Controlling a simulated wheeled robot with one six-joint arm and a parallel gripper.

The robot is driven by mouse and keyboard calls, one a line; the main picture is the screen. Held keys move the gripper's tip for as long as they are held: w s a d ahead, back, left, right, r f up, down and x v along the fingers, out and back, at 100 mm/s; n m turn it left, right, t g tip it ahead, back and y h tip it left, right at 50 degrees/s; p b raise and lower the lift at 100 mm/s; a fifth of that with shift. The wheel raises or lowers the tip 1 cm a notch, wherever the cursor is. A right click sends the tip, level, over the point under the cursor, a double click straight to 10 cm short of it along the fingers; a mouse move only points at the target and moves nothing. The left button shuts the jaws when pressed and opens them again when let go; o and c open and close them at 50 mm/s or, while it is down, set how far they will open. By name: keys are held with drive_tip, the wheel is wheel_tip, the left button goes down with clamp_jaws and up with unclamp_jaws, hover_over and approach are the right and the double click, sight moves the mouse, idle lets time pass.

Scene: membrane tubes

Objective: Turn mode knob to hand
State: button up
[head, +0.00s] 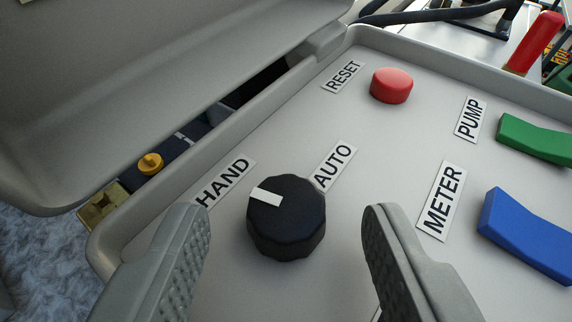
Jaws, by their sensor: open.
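The black mode knob (287,228) sits on the grey panel in the middle of the head view. Its white pointer mark (266,197) points left and slightly up, towards the HAND label (226,180). The AUTO label (333,167) is up and right of the knob. My gripper (284,213) is open, with one finger to the left of the knob and one to the right. A gap shows between each finger and the knob, so neither appears to touch it. The left fingertip partly overlaps the lower end of the HAND label in the picture.
A red RESET button (391,85) is behind the knob to the right. A green PUMP switch (536,138) and a blue METER switch (528,234) stand at the right. A raised grey lid (170,80) rises along the left and back. The panel has a raised rim.

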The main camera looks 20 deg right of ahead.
drive_tip(key=shift+w+d+f, duration=0.25)
drive_tip(key=shift+w+d, duration=0.05)
drive_tip(key=shift+w, duration=0.3)
drive_tip(key=c, duration=1)
drive_tip(key=shift+o, duration=0.2)
drive_tip(key=shift+d+n+t+y, duration=0.2)
drive_tip(key=shift+n+t+y, duration=0.1)
drive_tip(key=shift+n+y, duration=0.4)
drive_tip(key=shift+d+f+n+t+y, duration=0.15)
drive_tip(key=shift+n+t+y, duration=0.15)
drive_tip(key=shift+n+y, duration=1.35)
drive_tip(key=shift+y, duration=0.35)
drive_tip(key=o, duration=1)
drive_tip(key=shift+c, duration=0.2)
drive_tip(key=shift+s, duration=0.1)
